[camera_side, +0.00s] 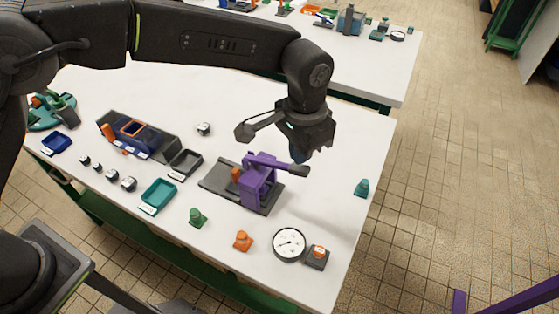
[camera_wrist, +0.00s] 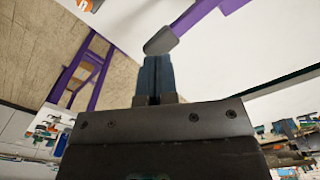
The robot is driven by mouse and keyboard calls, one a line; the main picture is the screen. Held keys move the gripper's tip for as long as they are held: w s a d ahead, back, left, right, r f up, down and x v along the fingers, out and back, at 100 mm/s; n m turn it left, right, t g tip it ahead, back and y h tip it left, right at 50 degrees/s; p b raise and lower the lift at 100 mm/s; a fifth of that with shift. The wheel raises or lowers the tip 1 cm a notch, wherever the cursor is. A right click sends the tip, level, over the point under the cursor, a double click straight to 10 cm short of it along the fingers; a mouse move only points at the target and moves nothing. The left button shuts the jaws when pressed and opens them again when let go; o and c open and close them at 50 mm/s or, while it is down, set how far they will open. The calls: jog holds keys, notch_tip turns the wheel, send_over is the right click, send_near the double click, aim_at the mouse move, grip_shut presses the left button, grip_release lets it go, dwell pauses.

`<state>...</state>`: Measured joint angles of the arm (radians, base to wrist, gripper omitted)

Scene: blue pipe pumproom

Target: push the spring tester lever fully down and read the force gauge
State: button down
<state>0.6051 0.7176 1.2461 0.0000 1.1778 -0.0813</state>
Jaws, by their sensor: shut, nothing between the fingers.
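The spring tester (camera_side: 258,187) is a purple stand on a dark base plate in the middle of the table. Its purple lever ends in a dark grey grip (camera_side: 298,170) that points right and slopes slightly down. In the wrist view the lever grip (camera_wrist: 160,42) shows just past my fingertips. My gripper (camera_side: 297,155) is shut and empty, its blue fingers at the grip's height or just above it. I cannot tell whether they touch. The round white force gauge (camera_side: 289,244) lies near the table's front right corner. Its dark needle is too small to read.
A small dark block with an orange top (camera_side: 317,257) stands beside the gauge. Green (camera_side: 197,217), orange (camera_side: 242,241) and teal (camera_side: 361,188) small pieces stand around the tester. Teal (camera_side: 158,195) and black (camera_side: 185,163) trays lie to the left. The table right of the tester is mostly clear.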

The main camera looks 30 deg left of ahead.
jog(key=shift+f, duration=0.15)
notch_tip(320, 180, down, 8)
dwell(2.1)
dwell(0.5)
jog(key=shift+r, duration=6.15)
